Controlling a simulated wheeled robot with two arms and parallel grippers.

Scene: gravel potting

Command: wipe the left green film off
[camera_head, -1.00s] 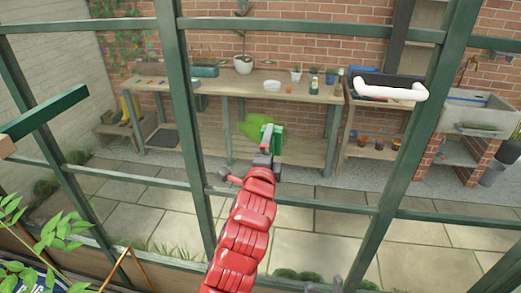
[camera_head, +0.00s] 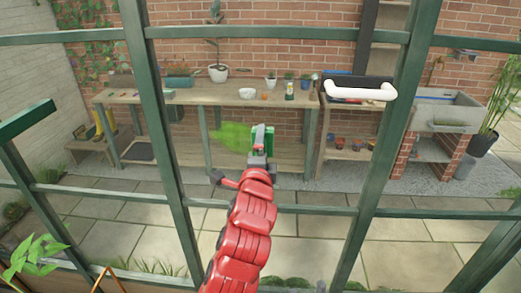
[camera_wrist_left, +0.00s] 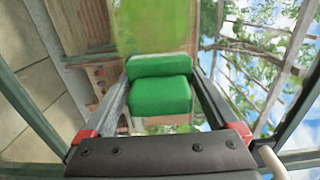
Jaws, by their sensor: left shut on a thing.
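The green film (camera_head: 232,136) is a translucent smear on the glass pane, just left of my left gripper in the head view. It also shows at the top of the left wrist view (camera_wrist_left: 152,22), beyond the held block. My left gripper (camera_head: 262,150) is at the end of the red arm. It is shut on a green block-like wiper (camera_wrist_left: 160,93), which shows between the fingers in the wrist view. I cannot tell whether the wiper touches the glass. My right gripper is not in view.
Dark green window bars (camera_head: 160,120) frame the pane on both sides. A white bar handle (camera_head: 358,93) with a dark strip is at the right. Behind the glass stand a wooden bench (camera_head: 190,95) with pots and a sink (camera_head: 448,112). Leaves (camera_head: 35,255) show at lower left.

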